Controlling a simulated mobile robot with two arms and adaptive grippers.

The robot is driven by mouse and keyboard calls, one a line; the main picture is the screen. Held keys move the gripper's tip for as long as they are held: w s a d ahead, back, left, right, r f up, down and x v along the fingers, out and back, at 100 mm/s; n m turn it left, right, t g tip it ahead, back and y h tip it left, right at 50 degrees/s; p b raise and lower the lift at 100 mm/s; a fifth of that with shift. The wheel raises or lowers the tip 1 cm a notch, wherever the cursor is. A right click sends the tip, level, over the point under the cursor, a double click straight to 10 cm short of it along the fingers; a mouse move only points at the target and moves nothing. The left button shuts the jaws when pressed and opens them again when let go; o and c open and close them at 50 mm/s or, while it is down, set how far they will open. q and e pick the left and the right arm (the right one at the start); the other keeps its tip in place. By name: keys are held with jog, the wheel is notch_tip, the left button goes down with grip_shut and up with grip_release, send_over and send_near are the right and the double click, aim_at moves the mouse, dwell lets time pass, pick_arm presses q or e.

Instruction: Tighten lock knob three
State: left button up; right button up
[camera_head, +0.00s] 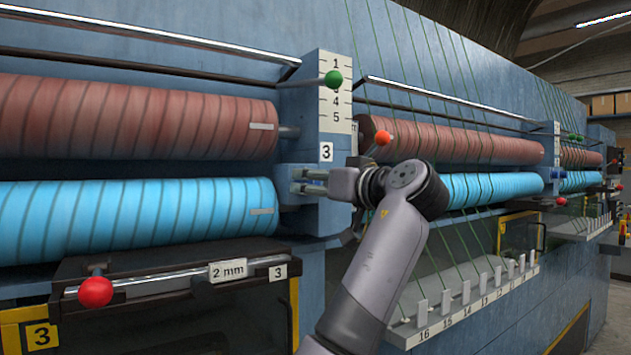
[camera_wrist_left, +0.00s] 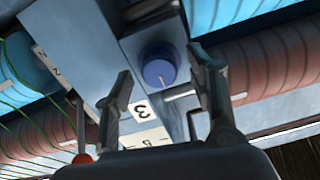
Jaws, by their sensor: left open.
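The blue lock knob (camera_wrist_left: 158,70) is round with a pale mark line on its face. It sits on the blue-grey housing by a white "3" label (camera_wrist_left: 141,112), which also shows in the head view (camera_head: 326,152). My left gripper (camera_head: 298,181) is open in front of the housing, just below that label. In the left wrist view, the fingers of the left gripper (camera_wrist_left: 160,66) stand apart on either side of the knob, with no clear contact. In the head view the fingers largely hide the knob. My right gripper is out of view.
Red-brown rollers (camera_head: 130,117) and blue rollers (camera_head: 130,215) flank the housing. A green-knobbed lever (camera_head: 333,79) and a red-knobbed lever (camera_head: 383,138) stick out nearby. A red-ended rod (camera_head: 95,292) lies below left. Green threads run down to a numbered rail (camera_head: 480,300) at right.

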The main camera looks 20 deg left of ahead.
pick_arm(q)
jog(key=v, duration=1.1)
jog(key=shift+s+d+r, duration=0.1)
jog(key=shift+s, duration=0.05)
